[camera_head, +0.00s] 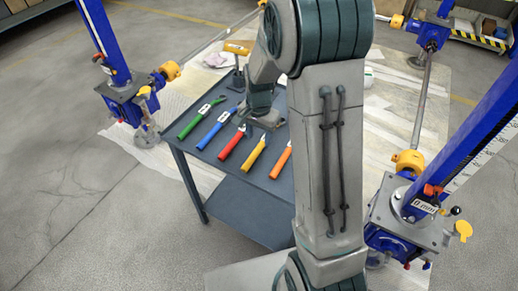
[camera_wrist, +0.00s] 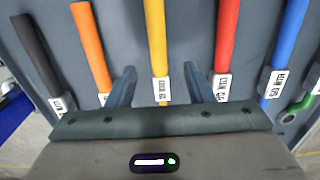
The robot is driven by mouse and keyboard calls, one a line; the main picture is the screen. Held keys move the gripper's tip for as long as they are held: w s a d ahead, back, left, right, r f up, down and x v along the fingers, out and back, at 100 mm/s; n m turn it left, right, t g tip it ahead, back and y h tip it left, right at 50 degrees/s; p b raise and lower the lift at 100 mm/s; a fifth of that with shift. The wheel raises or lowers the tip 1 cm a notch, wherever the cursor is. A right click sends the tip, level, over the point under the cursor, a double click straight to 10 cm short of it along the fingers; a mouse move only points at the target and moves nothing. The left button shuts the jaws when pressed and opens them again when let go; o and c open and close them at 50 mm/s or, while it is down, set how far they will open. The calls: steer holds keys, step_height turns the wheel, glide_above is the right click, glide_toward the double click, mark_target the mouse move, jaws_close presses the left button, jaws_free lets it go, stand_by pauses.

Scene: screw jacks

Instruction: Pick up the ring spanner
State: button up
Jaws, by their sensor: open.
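Several tools with coloured handles and small white labels lie side by side on a dark table (camera_head: 232,185). They are green (camera_head: 196,122), blue (camera_head: 211,133), red (camera_head: 231,146), yellow (camera_head: 254,155) and orange (camera_head: 281,163); a black one (camera_wrist: 37,58) shows in the wrist view.
Blue screw jacks stand on the floor, one left of the table (camera_head: 126,101) and one at right front (camera_head: 397,212). A yellow-topped tool (camera_head: 238,47) stands at the table's back. Neighbouring handles lie close beside my fingers.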

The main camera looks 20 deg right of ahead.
mark_target(258, 147)
step_height(258, 147, down, 4)
steer(key=shift+s+a+f, duration=0.1)
steer(key=shift+s+f, duration=0.05)
steer(key=shift+f, duration=0.1)
steer(key=shift+c, duration=0.4)
jaws_close()
steer(key=shift+r, duration=0.1)
